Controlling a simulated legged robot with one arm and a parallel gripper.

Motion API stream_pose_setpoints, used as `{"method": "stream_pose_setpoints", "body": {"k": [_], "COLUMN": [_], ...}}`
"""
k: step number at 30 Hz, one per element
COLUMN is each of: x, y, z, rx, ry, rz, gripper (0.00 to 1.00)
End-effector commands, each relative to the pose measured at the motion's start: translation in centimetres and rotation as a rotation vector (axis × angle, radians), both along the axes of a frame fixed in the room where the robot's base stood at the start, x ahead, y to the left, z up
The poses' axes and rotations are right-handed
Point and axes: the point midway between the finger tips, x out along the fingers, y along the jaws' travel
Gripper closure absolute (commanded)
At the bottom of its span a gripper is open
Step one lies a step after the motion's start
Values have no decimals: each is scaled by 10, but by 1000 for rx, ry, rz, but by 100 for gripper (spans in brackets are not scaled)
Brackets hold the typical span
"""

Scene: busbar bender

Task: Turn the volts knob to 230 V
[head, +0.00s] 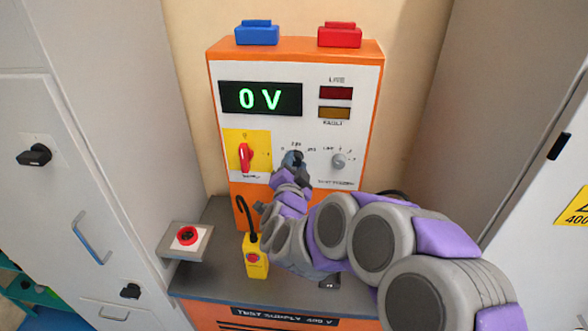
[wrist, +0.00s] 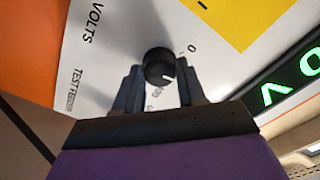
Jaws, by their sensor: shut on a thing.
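The black volts knob (wrist: 157,62) sits on the white panel beside the printed word VOLTS in the wrist view. My gripper (wrist: 159,76) is shut on it, with one finger on each side. A small white mark shows on the knob's lower right edge. A printed 0 stands to its right, and other scale figures below it are partly hidden by my fingers. In the head view my gripper (head: 293,162) covers most of the knob. The green display (head: 260,98) reads 0 V.
Left of my gripper is a red rotary switch (head: 245,157) on a yellow plate. A smaller grey knob (head: 339,160) is close on the right. Below stand a yellow pendant (head: 255,262) and a red button box (head: 187,237). The live lamp (head: 335,93) looks dark red.

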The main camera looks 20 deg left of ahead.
Motion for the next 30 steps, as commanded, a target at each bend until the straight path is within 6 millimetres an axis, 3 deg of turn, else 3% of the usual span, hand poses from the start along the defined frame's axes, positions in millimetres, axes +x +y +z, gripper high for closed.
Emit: {"method": "stream_pose_setpoints", "body": {"k": [12, 27, 28, 30], "x": [0, 0, 0, 0], "y": [-1, -2, -2, -2], "z": [-2, -3, -3, -3], "rx": [159, 174, 173, 174], "ry": [43, 48, 49, 48], "rz": [-1, 0, -1, 0], "gripper": [91, 91, 59, 52]}}
